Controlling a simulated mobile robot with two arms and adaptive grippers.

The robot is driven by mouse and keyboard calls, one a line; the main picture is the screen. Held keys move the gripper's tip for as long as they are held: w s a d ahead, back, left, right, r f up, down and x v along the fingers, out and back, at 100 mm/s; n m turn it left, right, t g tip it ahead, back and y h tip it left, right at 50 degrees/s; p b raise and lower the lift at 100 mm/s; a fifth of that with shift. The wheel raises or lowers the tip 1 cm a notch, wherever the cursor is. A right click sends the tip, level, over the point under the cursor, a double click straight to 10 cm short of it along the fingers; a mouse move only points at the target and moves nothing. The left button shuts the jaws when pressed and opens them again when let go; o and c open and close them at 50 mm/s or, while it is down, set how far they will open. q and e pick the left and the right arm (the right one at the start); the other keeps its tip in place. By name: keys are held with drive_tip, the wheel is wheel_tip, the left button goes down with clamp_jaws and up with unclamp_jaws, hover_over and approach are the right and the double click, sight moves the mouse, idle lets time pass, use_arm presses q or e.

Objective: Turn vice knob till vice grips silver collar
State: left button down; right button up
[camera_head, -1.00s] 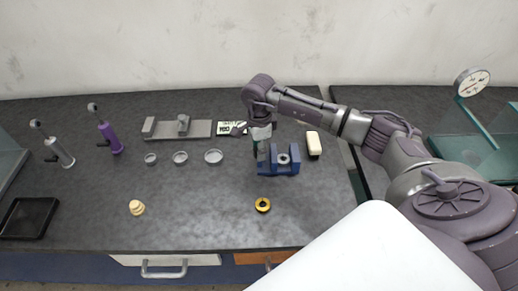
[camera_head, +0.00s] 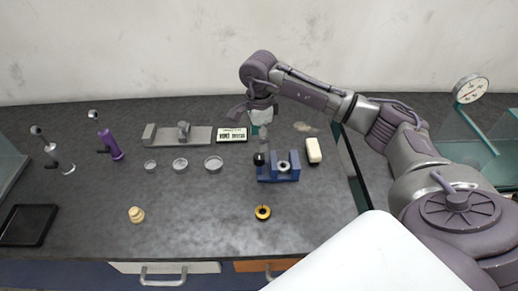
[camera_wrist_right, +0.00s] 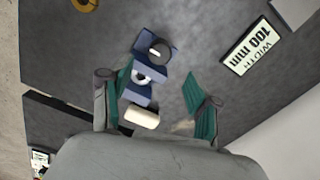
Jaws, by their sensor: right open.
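The blue vice (camera_head: 278,178) stands on the table right of centre. Its dark round knob (camera_head: 259,159) is at the left end and shows with a pale mark in the right wrist view (camera_wrist_right: 160,50). The silver collar (camera_head: 284,166) sits in the vice and shows as a pale ring in the wrist view (camera_wrist_right: 143,77). I cannot tell whether the jaws touch it. My right gripper (camera_head: 262,117) is open and empty, above and behind the vice, apart from the knob. Its teal fingers are spread in the wrist view. My left gripper is out of view.
A white block (camera_head: 313,150) lies right of the vice, and a "WIDTH 100 mm" label (camera_head: 232,135) lies behind left. A yellow-black ring (camera_head: 263,212) is in front. Several silver rings, a grey fixture (camera_head: 165,135) and a purple damper (camera_head: 110,145) stand left.

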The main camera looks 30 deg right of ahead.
wheel_tip(320, 180, up, 4)
drive_tip(key=shift+r, duration=0.1)
idle(0.6)
